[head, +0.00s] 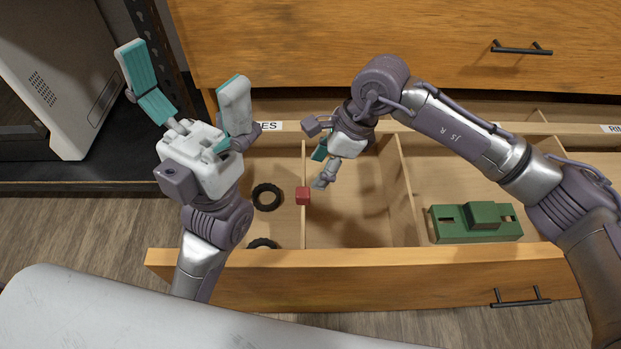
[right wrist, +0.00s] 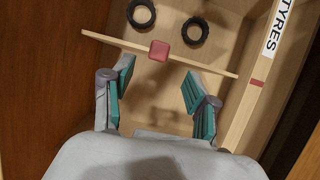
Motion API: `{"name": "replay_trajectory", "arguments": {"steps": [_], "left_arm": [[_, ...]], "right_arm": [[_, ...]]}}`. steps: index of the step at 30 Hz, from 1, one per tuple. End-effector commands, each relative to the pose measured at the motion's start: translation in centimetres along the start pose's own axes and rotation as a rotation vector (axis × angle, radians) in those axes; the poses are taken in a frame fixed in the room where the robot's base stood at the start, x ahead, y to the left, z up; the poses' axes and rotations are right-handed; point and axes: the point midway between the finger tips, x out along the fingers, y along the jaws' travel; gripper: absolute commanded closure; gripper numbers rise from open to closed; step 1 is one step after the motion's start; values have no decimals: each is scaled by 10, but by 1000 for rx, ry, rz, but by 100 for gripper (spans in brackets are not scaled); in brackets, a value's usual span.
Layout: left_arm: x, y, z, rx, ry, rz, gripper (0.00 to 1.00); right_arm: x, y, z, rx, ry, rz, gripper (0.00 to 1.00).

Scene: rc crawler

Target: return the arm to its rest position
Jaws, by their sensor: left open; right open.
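My right gripper (head: 319,168) points down over the middle compartment of the open drawer (head: 350,262). In the right wrist view it (right wrist: 158,78) is open, with nothing between its teal-padded fingers. A small red block (head: 303,196) is at the divider between the left and middle compartments. It also shows in the right wrist view (right wrist: 159,50), just beyond the fingertips and apart from them. My left gripper (head: 184,72) is open and empty, raised with its fingers upward near the drawer's left end.
Black tyres (head: 267,197) lie in the left compartment, labelled TYRES in the right wrist view (right wrist: 282,30). A green chassis-like part (head: 476,222) lies in the right compartment. A closed wooden drawer front (head: 420,45) rises behind. A pale appliance (head: 60,75) stands at the left.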

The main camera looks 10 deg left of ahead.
Motion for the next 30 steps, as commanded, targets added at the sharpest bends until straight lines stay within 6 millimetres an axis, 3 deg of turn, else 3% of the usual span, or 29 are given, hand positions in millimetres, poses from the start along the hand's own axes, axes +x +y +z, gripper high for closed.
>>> {"name": "replay_trajectory", "arguments": {"steps": [7,23,26,30], "left_arm": [[0,0,0,0,0,0,0],[1,0,0,0,-3,-1,0],[7,-2,10,3,-65,-5,0],[13,-5,38,9,-262,-17,0]], "right_arm": [[-23,0,0,-1,0,1,42],[-24,0,1,0,0,1,42],[-35,0,5,-1,0,1,42],[-59,0,15,-1,0,1,42]]}}
